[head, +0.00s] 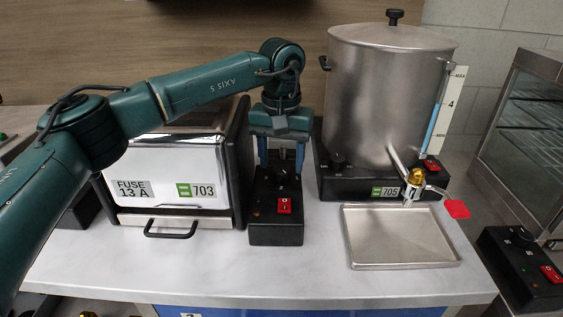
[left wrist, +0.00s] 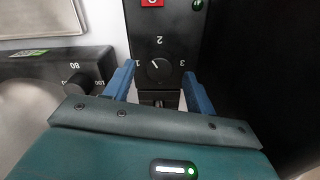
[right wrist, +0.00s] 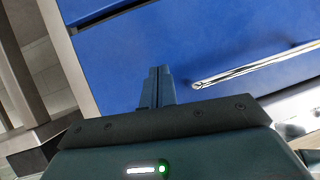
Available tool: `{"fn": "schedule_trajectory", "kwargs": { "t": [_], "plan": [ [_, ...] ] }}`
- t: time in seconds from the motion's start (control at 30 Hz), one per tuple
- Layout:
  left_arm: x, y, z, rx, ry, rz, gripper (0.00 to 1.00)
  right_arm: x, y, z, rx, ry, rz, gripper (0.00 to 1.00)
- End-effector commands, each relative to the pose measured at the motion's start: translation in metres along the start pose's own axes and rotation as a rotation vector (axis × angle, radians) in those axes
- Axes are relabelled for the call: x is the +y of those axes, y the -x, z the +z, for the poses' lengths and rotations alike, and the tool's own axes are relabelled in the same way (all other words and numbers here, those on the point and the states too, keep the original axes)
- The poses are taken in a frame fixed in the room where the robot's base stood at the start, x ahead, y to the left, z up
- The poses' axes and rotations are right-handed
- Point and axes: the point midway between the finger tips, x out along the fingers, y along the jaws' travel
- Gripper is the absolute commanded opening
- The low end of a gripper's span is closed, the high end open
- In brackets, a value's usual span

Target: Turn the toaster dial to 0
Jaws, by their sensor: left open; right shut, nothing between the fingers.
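The toaster (head: 165,170) is a silver box labelled 703, with a black control box (head: 262,234) on its right. In the left wrist view the round black dial (left wrist: 160,69) sits on that control box, with upside-down numbers 1, 2 and 3 around it. Its white mark points up-left, seemingly between 1 and 2. No 0 is visible. My left gripper (left wrist: 158,88) is open, its blue fingers on either side of the dial and apart from it. In the head view the left gripper (head: 282,165) points down over the control box. My right gripper (right wrist: 157,88) is shut and empty.
A red switch (head: 284,205) is on the control box front. To the right stand a steel urn (head: 385,95) on a black base with its own knob, and a drip tray (head: 400,237). The right wrist view shows a blue cabinet front (right wrist: 200,50) with a handle (right wrist: 245,70).

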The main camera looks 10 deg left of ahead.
Motion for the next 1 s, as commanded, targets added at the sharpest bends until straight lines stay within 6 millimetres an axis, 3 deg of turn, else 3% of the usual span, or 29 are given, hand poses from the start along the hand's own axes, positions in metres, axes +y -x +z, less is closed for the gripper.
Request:
{"fn": "schedule_trajectory", "kwargs": {
  "t": [0.13,0.47,1.0],
  "plan": [
    [0.0001,-0.0114,0.0003,-0.001,0.0,0.001,0.56,0.0005,0.0,-0.0011,0.001,0.002,0.001,0.0],
    [0.0002,-0.0141,0.0003,0.0,0.0,0.001,0.55,0.0011,-0.0004,-0.0017,0.003,0.003,0.002,0.0],
    [0.0003,-0.0138,0.0002,0.0,0.0,0.001,0.11,0.0014,-0.0005,-0.0019,0.003,0.004,0.003,0.0]
  ]
}}
